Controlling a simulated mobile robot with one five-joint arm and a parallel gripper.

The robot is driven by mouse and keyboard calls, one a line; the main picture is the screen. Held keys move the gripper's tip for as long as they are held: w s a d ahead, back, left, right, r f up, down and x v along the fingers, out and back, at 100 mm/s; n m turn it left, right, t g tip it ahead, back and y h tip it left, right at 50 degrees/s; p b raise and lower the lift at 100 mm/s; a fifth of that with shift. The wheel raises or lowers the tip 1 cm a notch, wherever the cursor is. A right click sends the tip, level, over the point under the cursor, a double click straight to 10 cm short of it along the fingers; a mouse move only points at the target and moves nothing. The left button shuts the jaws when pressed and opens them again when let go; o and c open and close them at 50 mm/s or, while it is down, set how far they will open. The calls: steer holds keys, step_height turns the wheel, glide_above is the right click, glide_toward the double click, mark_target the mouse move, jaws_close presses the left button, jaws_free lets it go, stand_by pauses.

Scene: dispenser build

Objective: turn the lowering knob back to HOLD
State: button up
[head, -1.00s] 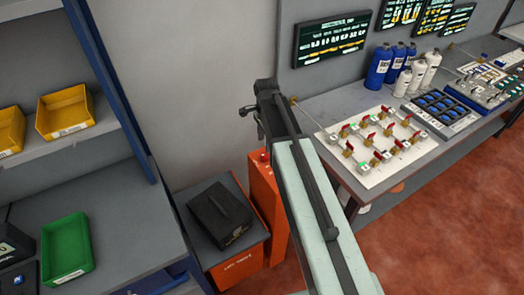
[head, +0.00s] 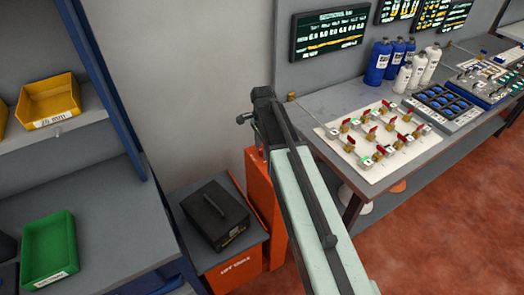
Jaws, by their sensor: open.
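I cannot make out a lowering knob or a HOLD mark in this view. A tall narrow orange post (head: 264,205) stands behind my arm, and its top is partly hidden by the arm. A white board (head: 345,163) with several red-handled brass valves lies on the workbench to the right, but no label on it is readable. My gripper (head: 246,122) is at the far end of my raised arm, in front of the grey wall. It is small and dark, it is open, and nothing shows between its fingers. It appears in line with the post's top; the distance is unclear.
A black case (head: 215,214) sits on a low orange-fronted cabinet (head: 238,271) left of the post. Shelves with a yellow bin (head: 48,101) and a green bin (head: 50,250) are at left. The workbench (head: 330,108) stands right, with bottles and trays. Red floor is open at lower right.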

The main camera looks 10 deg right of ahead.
jaws_close()
steer(key=shift+n, duration=0.3)
steer(key=n, duration=0.3)
steer(key=shift+n, duration=0.4)
steer(key=n, duration=0.8)
steer(key=shift+n, duration=0.4)
steer(key=shift+d+n, duration=0.1)
steer(key=shift+n, duration=1.8)
